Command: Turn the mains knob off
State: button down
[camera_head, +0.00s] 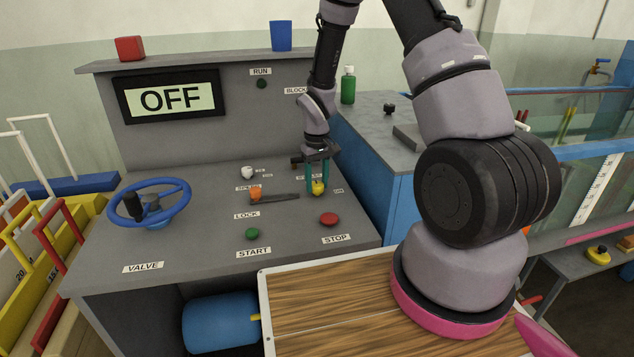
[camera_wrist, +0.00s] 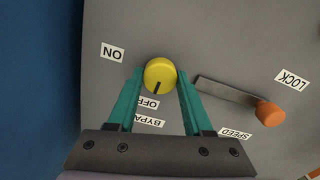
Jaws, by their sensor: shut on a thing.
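The mains knob (camera_head: 318,188) is round and yellow, on the right part of the grey console top. In the wrist view the yellow knob (camera_wrist: 160,72) carries a dark pointer mark. The mark points down and slightly left, towards the OFF label (camera_wrist: 149,103); the ON label (camera_wrist: 112,53) is up and to the left. My gripper (camera_head: 317,183) reaches down from above. Its teal fingers, also in the wrist view (camera_wrist: 160,80), stand on both sides of the knob and are shut on it. The display (camera_head: 170,98) reads OFF.
An orange-ended lock lever (camera_head: 270,197) lies close to the knob. A red stop button (camera_head: 329,219), a green start button (camera_head: 252,234) and a blue valve wheel (camera_head: 150,203) are on the same console.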

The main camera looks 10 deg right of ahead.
aim_at(317, 184)
dwell(0.3)
jog(key=shift+c, duration=1.5)
grip_release()
jog(key=shift+r, duration=0.1)
notch_tip(317, 184, up, 11)
jog(key=shift+f, duration=0.2)
